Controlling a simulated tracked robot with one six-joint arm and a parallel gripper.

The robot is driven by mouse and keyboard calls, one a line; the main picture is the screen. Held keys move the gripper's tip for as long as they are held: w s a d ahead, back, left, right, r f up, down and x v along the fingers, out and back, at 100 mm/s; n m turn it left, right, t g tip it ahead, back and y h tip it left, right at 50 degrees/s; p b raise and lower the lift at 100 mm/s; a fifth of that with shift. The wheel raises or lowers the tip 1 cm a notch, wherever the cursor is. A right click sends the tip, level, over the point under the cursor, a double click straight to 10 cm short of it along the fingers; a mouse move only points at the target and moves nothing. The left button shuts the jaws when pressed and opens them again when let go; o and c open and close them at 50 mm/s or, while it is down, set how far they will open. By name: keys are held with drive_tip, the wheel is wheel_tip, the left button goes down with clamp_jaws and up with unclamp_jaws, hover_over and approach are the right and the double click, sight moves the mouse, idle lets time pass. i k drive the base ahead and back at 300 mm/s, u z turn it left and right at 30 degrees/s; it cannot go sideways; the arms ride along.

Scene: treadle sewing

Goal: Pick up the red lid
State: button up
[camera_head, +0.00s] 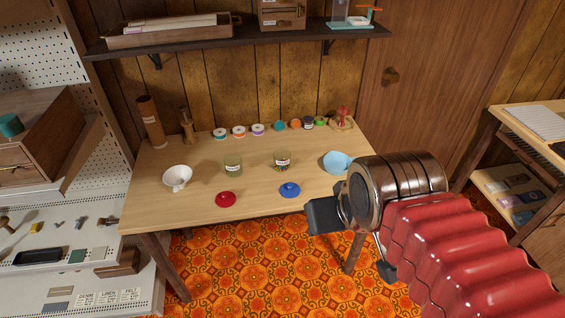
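The red lid (226,199) lies near the front edge of the wooden table (145,205), left of a blue lid (290,190). It looks round, with a small knob on top. My gripper (347,240) is at the right, in front of the table's right end, well apart from the red lid. Dark finger parts show at its end, one to the left and one lower right. My red ribbed arm fills the lower right. No object shows between the fingers.
Two glass jars (233,166) stand behind the lids. Several spools (239,132) line the back. A shelf (270,34) hangs above. The patterned floor before the table is clear.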

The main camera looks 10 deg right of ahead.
sight(225, 199)
drive_tip(key=z, duration=0.05)
drive_tip(key=i, duration=1)
drive_tip(key=u, duration=0.05)
